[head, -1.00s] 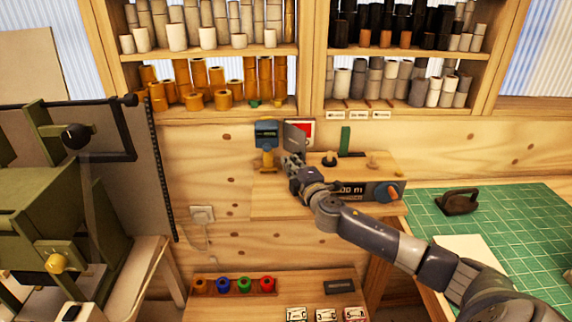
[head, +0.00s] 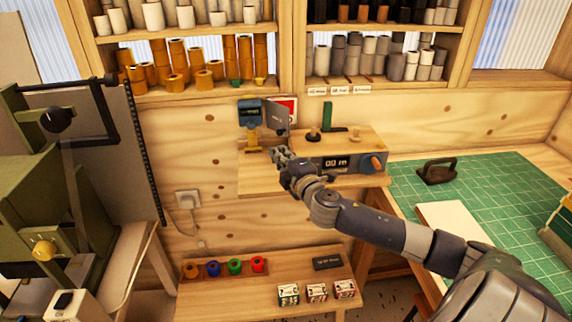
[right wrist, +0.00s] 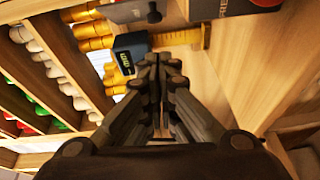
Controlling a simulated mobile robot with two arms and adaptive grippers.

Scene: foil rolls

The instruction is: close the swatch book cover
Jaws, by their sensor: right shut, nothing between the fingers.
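An upright dark grey panel (head: 277,115) stands at the back of the wooden wall shelf, with a red and white face (head: 291,105) partly hidden behind it. It looks like the swatch book with its cover standing open, though it is too small to be sure. My right gripper (head: 280,155) is just below and in front of the panel, apart from it as far as I can tell. In the right wrist view its fingers (right wrist: 158,62) are together and empty. A grey piece (right wrist: 122,8) shows beyond them at the top edge. My left gripper is out of view.
A blue gauge with a yellow stem (head: 250,113) stands left of the panel. A grey box with a display (head: 345,161) and knob sits right of my gripper. Filled roll shelves (head: 370,83) are above. A green cutting mat (head: 490,200) lies at right.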

